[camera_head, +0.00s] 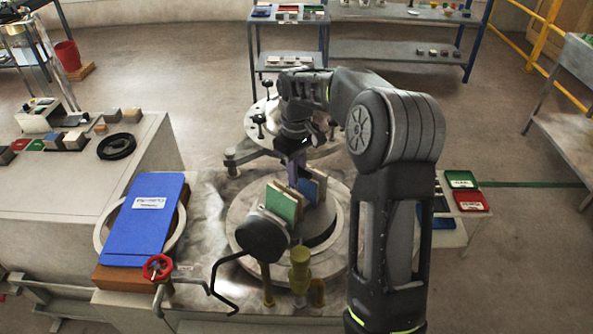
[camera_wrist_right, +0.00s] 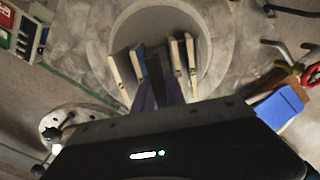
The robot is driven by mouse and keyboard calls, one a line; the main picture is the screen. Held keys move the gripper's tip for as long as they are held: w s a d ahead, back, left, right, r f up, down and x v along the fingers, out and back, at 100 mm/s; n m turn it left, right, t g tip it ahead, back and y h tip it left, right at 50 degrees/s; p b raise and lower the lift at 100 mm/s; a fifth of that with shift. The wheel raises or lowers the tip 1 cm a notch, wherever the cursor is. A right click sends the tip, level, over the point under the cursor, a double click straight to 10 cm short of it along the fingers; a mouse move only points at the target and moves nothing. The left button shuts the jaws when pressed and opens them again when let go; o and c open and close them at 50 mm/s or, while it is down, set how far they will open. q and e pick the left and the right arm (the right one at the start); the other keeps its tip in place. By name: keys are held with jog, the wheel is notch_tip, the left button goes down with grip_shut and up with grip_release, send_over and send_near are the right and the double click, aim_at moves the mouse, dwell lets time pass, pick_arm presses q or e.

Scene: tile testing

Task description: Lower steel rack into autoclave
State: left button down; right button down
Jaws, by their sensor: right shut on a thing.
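The autoclave (camera_head: 340,252) is a round metal vessel with a wide pale rim, open at the top, on the bench. In the right wrist view its ring-shaped rim (camera_wrist_right: 222,50) surrounds the tiles from above. My right gripper (camera_head: 297,168) points down over the opening, shut on the steel rack, whose frame is mostly hidden. The rack carries upright tiles, including a green tile (camera_head: 281,204) and a blue tile (camera_head: 307,190); pale tile edges (camera_wrist_right: 191,62) show on both sides of the fingers (camera_wrist_right: 157,92). I cannot tell how deep the rack sits. My left gripper is out of view.
A round plate with clamp knobs (camera_head: 318,140), apparently the lid, stands behind the vessel. A dark round gauge (camera_head: 262,238), bent black handle (camera_head: 222,290) and brass valve (camera_head: 300,268) crowd the front. A blue clipboard (camera_head: 148,228) and red valve wheel (camera_head: 157,267) are at left.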

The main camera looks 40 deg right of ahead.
jog(key=shift+w+f+b, duration=0.1)
jog(key=shift+f+b, duration=1.5)
jog(key=shift+f, duration=0.85)
jog(key=shift+f+b, duration=2.45)
jog(key=shift+f, duration=1.7)
notch_tip(320, 180, down, 9)
jog(key=b, duration=0.6)
jog(key=shift+f, duration=0.2)
jog(key=shift+f+b, duration=0.4)
jog(key=shift+f, duration=0.4)
jog(key=c, duration=1.3)
grip_release()
